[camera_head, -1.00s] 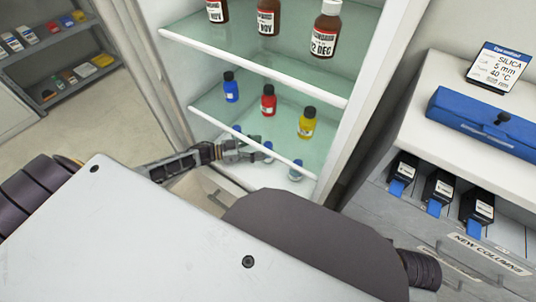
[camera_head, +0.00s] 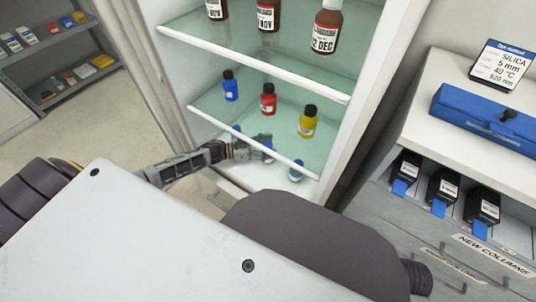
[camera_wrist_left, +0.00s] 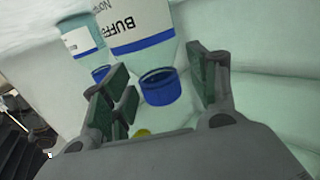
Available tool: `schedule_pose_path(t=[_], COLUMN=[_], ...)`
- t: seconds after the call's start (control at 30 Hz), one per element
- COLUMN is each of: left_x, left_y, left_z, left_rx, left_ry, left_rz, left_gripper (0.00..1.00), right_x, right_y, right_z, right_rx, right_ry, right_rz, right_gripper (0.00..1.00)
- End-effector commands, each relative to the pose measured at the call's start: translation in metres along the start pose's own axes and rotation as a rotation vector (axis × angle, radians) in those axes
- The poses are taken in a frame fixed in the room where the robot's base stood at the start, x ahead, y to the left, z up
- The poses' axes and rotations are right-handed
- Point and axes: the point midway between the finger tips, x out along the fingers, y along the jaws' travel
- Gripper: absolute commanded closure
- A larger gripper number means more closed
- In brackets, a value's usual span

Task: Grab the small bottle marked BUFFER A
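In the left wrist view, a clear small bottle (camera_wrist_left: 143,25) with a blue cap (camera_wrist_left: 160,87) appears upside down, its label reading "BUFF" with the last letters cut off. My left gripper (camera_wrist_left: 160,92) is open, one finger on each side of the cap, with gaps visible. A second blue-capped bottle (camera_wrist_left: 84,45) stands beside it, its label not readable. In the head view, my left gripper (camera_head: 262,149) reaches into the lowest level of the cabinet, partly hiding a bottle there. Another small bottle (camera_head: 296,171) stands to its right. My right gripper is not visible.
Just above my left gripper is a glass shelf (camera_head: 204,112) with blue (camera_head: 230,88), red (camera_head: 268,101) and yellow (camera_head: 307,123) bottles. Brown bottles (camera_head: 326,30) stand on the shelf above. A counter with a blue case (camera_head: 485,120) is at the right.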

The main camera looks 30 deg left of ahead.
Motion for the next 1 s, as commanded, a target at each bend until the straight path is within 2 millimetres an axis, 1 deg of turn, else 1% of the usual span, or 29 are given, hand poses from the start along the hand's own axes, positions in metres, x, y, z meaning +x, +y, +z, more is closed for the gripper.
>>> schedule_pose_path(t=[0.03,0.07,0.43,0.8,1.0], left_x=[-0.0002,-0.0002,-0.0003,-0.0006,-0.0010], left_y=[0.0000,0.0000,0.0001,0.0004,0.0006], left_z=[0.0001,0.0001,0.0006,0.0010,-0.0043], left_rx=[0.000,0.000,0.000,-0.001,-0.001], left_ry=[0.000,0.000,-0.001,-0.003,-0.003], left_rz=[0.000,0.000,0.000,0.000,0.000], left_gripper=[0.49,0.53,1.00,1.00,1.00], right_x=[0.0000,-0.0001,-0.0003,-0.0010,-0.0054], right_y=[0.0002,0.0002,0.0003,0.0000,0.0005], right_z=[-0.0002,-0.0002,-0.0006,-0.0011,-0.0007], right_rx=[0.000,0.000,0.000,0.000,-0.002], right_ry=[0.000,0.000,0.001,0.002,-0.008], right_rz=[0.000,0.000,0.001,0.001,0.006], right_gripper=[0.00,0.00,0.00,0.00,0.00])
